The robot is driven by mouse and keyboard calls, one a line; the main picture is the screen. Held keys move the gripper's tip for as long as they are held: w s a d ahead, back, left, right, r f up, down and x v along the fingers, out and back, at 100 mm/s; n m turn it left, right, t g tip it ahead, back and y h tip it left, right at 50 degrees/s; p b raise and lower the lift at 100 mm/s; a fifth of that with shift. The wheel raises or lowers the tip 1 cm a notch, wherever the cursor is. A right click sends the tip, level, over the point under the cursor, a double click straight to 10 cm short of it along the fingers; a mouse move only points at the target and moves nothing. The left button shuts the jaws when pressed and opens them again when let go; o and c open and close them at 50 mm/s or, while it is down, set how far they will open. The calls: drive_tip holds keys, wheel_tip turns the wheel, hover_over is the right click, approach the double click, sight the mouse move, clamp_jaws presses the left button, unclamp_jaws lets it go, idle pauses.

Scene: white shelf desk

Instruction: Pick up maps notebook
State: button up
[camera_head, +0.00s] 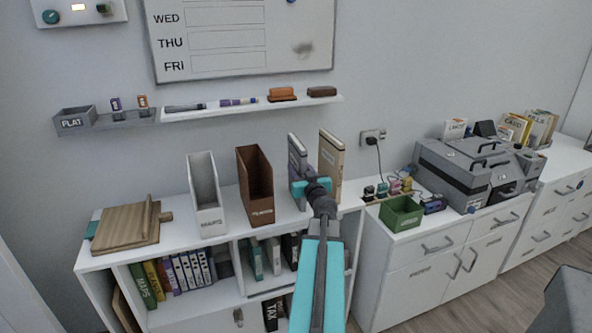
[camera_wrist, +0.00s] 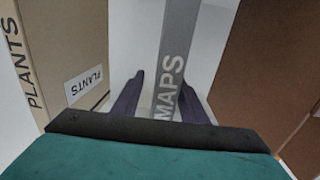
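The grey maps notebook (camera_head: 297,152) stands upright on the white shelf desk's top. In the wrist view its spine (camera_wrist: 177,60) reads "MAPS". My gripper (camera_head: 300,186) is at the notebook's lower front. In the wrist view my gripper (camera_wrist: 162,98) has its two dark fingers apart, one on each side of the spine. A gap shows at the left finger, and the right finger is close to the spine. I cannot tell whether either finger touches it. The lower part of the notebook is partly hidden by my gripper in the head view.
A tan plants notebook (camera_head: 331,165) stands right of the maps notebook; it is on the left in the wrist view (camera_wrist: 72,45). A brown file holder (camera_head: 255,186) and a white maps-labelled holder (camera_head: 206,195) stand to the left. A wooden stand (camera_head: 128,226) is farther left.

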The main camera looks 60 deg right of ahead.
drive_tip(key=shift+w+a, duration=0.1)
idle(0.3)
clamp_jaws()
drive_tip(key=shift+r, duration=0.1)
